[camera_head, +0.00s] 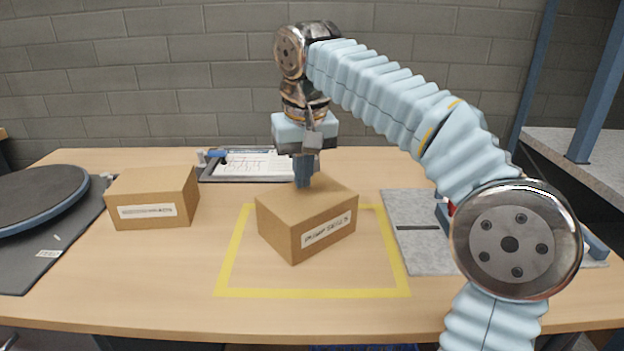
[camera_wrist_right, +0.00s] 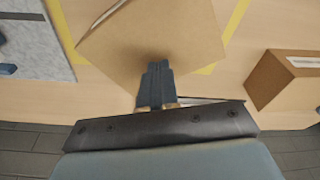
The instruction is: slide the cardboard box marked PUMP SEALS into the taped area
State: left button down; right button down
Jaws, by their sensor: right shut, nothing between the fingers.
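The cardboard box marked PUMP SEALS (camera_head: 307,218) sits turned at an angle on the table, its label facing front right. It stands within the yellow taped outline (camera_head: 312,293), near its back; the box hides part of the back tape line, so I cannot tell whether it overlaps there. My right gripper (camera_head: 303,184) is shut and empty, pointing down at the box's top near its back edge. In the right wrist view its fingertips (camera_wrist_right: 157,68) are over the box top (camera_wrist_right: 150,35); contact is unclear. My left gripper is not in view.
Another cardboard box (camera_head: 153,198) stands to the left, outside the tape. A clipboard (camera_head: 250,166) lies behind. A dark round turntable (camera_head: 40,198) is at far left. A grey mat (camera_head: 420,250) lies right of the tape. The table front is clear.

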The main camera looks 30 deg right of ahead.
jog(key=shift+w+d+f, duration=0.15)
jog(key=shift+w+f, duration=0.35)
jog(key=shift+w, duration=0.05)
jog(key=shift+s+f, duration=0.1)
jog(key=shift+f, duration=0.3)
